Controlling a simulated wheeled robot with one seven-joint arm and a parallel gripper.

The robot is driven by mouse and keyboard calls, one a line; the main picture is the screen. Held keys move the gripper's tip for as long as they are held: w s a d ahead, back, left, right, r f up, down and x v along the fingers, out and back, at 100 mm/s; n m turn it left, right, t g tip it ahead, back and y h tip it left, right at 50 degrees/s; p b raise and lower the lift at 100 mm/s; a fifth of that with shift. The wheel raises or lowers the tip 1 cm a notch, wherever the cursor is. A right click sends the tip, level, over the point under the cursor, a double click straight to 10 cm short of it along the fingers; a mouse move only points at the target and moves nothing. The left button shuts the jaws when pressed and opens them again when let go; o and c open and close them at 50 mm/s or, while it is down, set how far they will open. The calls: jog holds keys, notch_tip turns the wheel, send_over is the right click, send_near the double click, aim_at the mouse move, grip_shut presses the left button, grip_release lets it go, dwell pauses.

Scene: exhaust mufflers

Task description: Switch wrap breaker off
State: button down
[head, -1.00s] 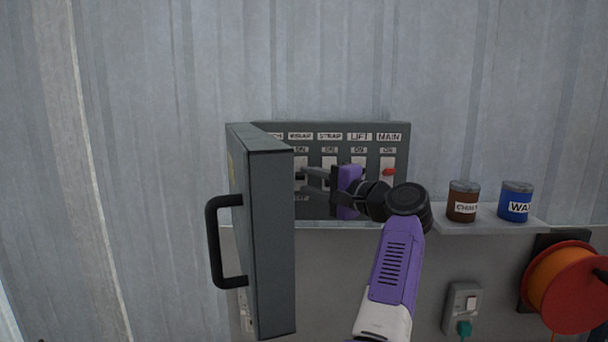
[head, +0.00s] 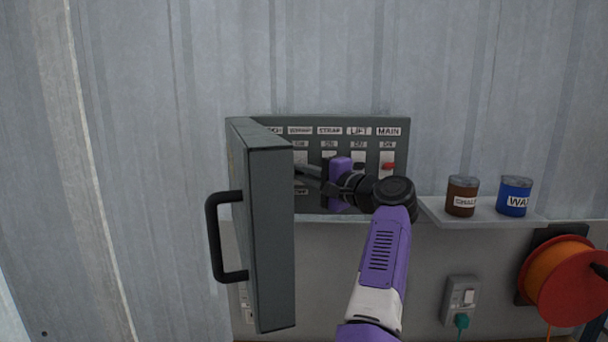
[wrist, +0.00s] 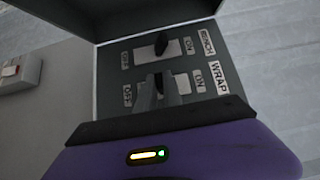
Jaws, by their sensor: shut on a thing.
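The breaker panel (head: 400,150) is a grey box on the wall with a row of labelled switches. My gripper (head: 300,169) reaches in from the right at the WRAP column. In the wrist view my gripper (wrist: 159,93) has its two grey fingers close together at the WRAP switch, between its OFF and ON labels, shut on the lever. The fingers hide most of the lever, so I cannot tell its position. The black BENCH lever (wrist: 161,44) stands just beyond, apart from the fingers.
The open panel door (head: 270,240) with a black handle (head: 213,240) juts out left of my gripper. A red MAIN switch (head: 388,167) is at the right. A shelf (head: 482,214) holds a brown can (head: 462,196) and a blue can (head: 514,196). A cable reel (head: 565,283) hangs lower right.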

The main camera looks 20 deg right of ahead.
jog(key=n+t+y+b, duration=0.1)
jog(key=b, duration=0.4)
jog(key=f+n+t+b, duration=0.1)
jog(key=n+b, duration=0.1)
jog(key=b, duration=0.4)
jog(key=f+n+y+b, duration=0.1)
jog(key=b, duration=0.4)
jog(key=shift+w+d+f+t+y, duration=0.15)
jog(key=shift+w+f+t+y, duration=0.15)
jog(key=shift+t, duration=0.1)
jog(key=shift+r+n+b, duration=0.1)
jog(key=shift+n+b, duration=0.2)
jog(key=shift+b, duration=0.15)
jog(key=shift+r+y, duration=0.15)
jog(key=shift+y, duration=0.15)
jog(key=c, duration=1.5)
grip_release()
jog(key=shift+s, duration=0.1)
